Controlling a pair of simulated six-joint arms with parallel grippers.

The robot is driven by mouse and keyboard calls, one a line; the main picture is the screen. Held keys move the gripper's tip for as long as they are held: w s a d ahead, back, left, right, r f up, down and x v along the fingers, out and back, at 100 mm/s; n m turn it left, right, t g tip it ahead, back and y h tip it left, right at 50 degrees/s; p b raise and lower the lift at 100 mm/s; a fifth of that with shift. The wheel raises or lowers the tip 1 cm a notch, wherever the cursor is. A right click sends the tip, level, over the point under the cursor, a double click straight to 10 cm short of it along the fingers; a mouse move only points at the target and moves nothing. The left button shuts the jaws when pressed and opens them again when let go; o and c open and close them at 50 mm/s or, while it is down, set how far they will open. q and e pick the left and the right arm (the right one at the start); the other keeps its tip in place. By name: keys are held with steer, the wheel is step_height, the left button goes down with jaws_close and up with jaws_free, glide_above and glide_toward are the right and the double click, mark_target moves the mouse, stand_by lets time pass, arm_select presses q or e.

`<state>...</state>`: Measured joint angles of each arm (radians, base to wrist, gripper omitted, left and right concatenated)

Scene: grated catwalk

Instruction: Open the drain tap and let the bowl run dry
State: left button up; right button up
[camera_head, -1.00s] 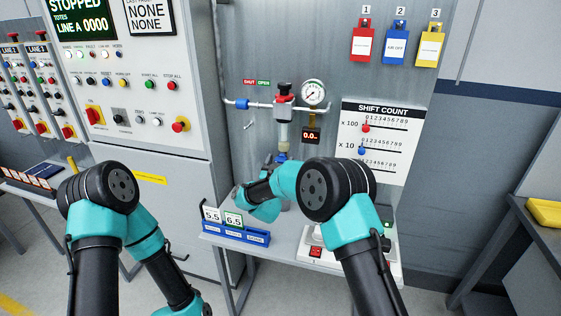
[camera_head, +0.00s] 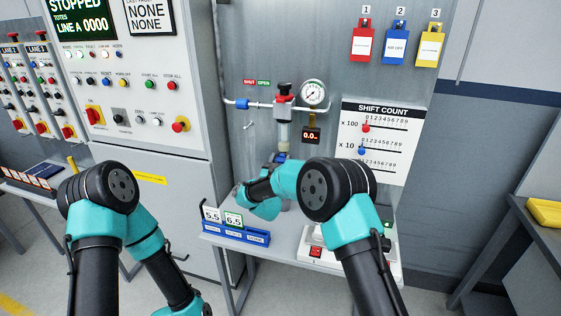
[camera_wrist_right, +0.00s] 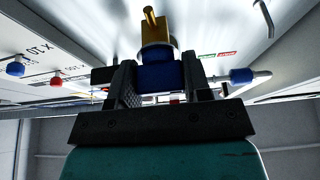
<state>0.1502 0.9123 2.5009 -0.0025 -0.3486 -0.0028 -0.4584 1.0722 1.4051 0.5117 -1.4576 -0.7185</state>
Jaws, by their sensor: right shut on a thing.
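The filter unit with its pale bowl (camera_head: 284,133) hangs upright on the steel panel, below a red collar and black knob (camera_head: 284,88). At its lower end is the blue drain tap (camera_head: 281,156), partly hidden by my right gripper (camera_head: 279,162). In the right wrist view, the blue tap (camera_wrist_right: 158,76) sits between the two dark fingers of my right gripper (camera_wrist_right: 160,84), which is shut on it. A brass part (camera_wrist_right: 155,27) shows above the tap. Any liquid in the bowl is too small to make out. My left gripper is outside the view.
A pressure gauge (camera_head: 313,93) and a small display (camera_head: 311,136) sit right of the bowl. A blue valve handle (camera_head: 242,104) is on the pipe at left. A blue card holder (camera_head: 236,233) stands on the shelf. The shift count board (camera_head: 380,140) is to the right.

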steer(key=m+g+h, duration=0.1)
steer(key=m+h, duration=0.1)
steer(key=m, duration=0.2)
steer(key=m+g+h, duration=0.1)
steer(key=m, duration=0.3)
steer(key=shift+h, duration=0.4)
steer(key=o, duration=0.9)
steer(key=shift+v, duration=3.8)
